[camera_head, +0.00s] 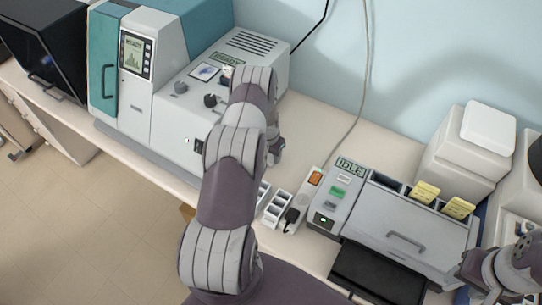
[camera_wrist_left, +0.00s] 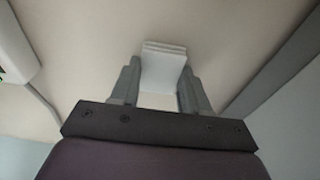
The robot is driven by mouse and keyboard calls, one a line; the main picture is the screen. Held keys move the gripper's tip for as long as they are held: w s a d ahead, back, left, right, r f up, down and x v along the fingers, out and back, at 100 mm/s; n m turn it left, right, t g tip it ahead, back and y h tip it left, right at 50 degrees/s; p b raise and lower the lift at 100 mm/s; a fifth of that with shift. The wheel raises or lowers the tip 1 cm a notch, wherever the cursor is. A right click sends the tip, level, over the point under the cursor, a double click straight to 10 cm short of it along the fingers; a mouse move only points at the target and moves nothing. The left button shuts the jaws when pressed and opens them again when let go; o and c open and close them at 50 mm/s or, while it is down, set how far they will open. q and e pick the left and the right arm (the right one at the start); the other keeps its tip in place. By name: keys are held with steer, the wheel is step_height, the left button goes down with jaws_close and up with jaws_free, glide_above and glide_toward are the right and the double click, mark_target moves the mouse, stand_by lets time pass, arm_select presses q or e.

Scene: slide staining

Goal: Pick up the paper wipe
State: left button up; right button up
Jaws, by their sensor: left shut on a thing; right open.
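The paper wipe (camera_wrist_left: 164,70) is a small white folded stack in the left wrist view. It sits between the two grey fingers of my left gripper (camera_wrist_left: 160,92), which is shut on it. The pale bench top (camera_wrist_left: 90,50) is behind it; I cannot tell whether the wipe touches the bench. In the head view my left arm hides the wipe and most of the left gripper. My right gripper (camera_head: 500,268) is partly in view at the lower right edge, open, away from the wipe; its fingertips are not clear.
A teal and grey machine (camera_head: 135,75) stands at the back left. A grey device with an IDLE screen (camera_head: 349,166) and yellow-tabbed slots (camera_head: 425,192) is right of my left arm. A small white rack (camera_head: 277,207) stands between. Bare bench (camera_head: 330,125) lies toward the wall.

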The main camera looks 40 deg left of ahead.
arm_select(q)
steer(key=r+b, duration=0.3)
steer(key=r, duration=0.1)
steer(key=shift+w+d, duration=0.25)
steer(key=w+d+r+b, duration=0.3)
steer(key=d+r, duration=0.4)
steer(key=d, duration=0.3)
steer(key=shift+w+d+b, duration=0.25)
steer(key=shift+w+b, duration=0.05)
steer(key=shift+b, duration=0.25)
steer(key=o, duration=0.3)
steer(key=shift+c, duration=1.1)
